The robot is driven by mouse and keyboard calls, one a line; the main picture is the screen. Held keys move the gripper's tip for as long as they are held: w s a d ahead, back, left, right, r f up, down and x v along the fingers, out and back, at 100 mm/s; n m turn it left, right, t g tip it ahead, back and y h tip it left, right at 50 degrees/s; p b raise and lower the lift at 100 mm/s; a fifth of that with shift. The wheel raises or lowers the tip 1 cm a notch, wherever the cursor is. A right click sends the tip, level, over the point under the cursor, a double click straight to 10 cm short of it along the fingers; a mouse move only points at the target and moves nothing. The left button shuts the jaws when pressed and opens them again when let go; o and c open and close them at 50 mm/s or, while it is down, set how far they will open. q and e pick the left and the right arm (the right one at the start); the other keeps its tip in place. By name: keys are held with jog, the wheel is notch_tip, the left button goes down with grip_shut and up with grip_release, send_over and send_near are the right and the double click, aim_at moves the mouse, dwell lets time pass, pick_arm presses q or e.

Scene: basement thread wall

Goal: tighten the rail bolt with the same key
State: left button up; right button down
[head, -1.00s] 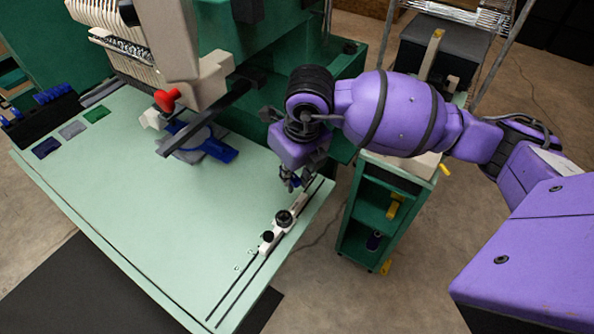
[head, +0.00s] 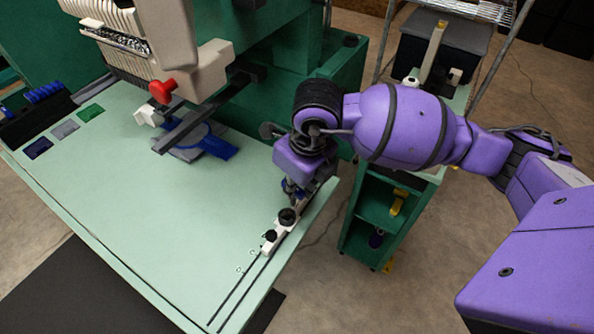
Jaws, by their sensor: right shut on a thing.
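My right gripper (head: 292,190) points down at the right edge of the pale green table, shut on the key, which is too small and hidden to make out. It is just behind the white rail block (head: 270,240) with its black knobs (head: 287,216), close to it or over its far end. Whether the key touches a bolt cannot be told. The rail (head: 236,292) shows as dark parallel lines along the table's right edge. The rail bolt is not distinguishable; the gripper covers the rail's far part. My left gripper is not in view.
The pale green table (head: 130,200) is clear in its middle. A machine head with a red knob (head: 162,91) and dark arm overhangs the back, above a blue clamp-like part (head: 217,148). A green cart (head: 365,215) stands to the right.

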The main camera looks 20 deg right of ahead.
jog(key=shift+f, duration=0.2)
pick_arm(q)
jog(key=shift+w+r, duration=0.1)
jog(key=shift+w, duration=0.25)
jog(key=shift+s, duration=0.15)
pick_arm(e)
jog(key=shift+s+a, duration=0.1)
jog(key=shift+a, duration=0.1)
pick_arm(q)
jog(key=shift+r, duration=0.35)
pick_arm(e)
jog(key=shift+s+a, duration=0.7)
jog(key=shift+a, duration=0.25)
dwell(0.4)
